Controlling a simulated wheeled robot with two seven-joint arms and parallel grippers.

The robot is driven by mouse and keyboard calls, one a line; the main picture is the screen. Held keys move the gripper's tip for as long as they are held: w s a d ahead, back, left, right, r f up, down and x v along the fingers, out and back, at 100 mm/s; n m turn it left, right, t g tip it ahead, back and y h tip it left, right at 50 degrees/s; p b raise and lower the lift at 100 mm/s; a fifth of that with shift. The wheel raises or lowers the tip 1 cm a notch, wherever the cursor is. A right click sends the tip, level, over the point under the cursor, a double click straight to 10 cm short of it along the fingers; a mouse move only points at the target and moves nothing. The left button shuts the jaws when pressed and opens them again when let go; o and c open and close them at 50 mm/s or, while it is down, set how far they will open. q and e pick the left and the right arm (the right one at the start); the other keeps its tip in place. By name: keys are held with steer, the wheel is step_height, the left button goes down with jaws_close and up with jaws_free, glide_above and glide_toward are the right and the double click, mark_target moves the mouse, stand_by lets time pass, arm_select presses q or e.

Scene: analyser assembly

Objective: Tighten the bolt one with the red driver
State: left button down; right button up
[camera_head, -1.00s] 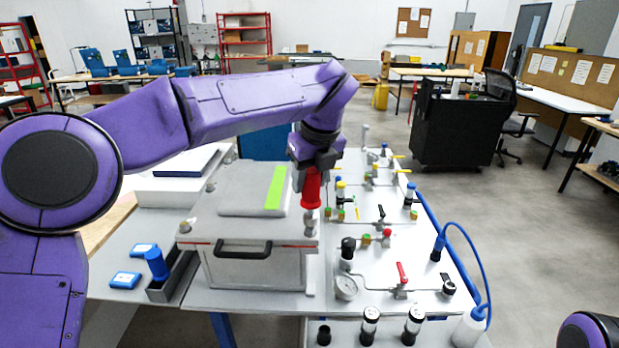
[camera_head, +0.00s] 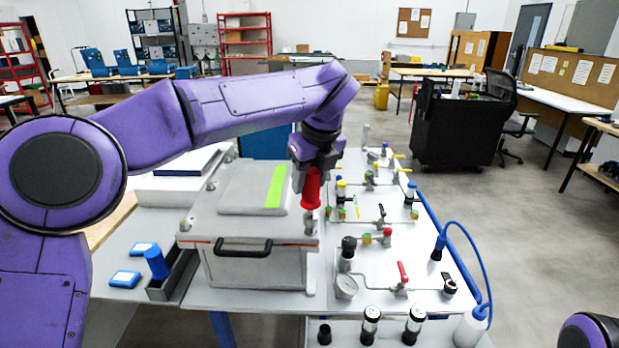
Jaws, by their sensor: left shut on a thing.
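My left gripper (camera_head: 312,165) is shut on the red driver (camera_head: 311,190), which points down. The driver's lower end is at a bolt (camera_head: 309,226) on the front right corner of the grey analyser box lid (camera_head: 225,229). Whether the driver touches the bolt is hard to tell. Other bolts show on the lid's left side, one at the front left corner (camera_head: 185,225). My right gripper is not in view; only part of my right arm shows at the lower right edge.
A blue-handled tool (camera_head: 157,264) stands in a grey holder left of the box, near two blue boxes (camera_head: 126,278). A panel (camera_head: 385,265) of pipes, valves and a gauge (camera_head: 346,286) lies close on the right. A white bottle (camera_head: 468,328) with a blue tube stands at the front right.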

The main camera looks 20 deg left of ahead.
arm_select(q)
steer(key=shift+f+b, duration=0.85)
steer(key=shift+f, duration=0.05)
stand_by(0.7)
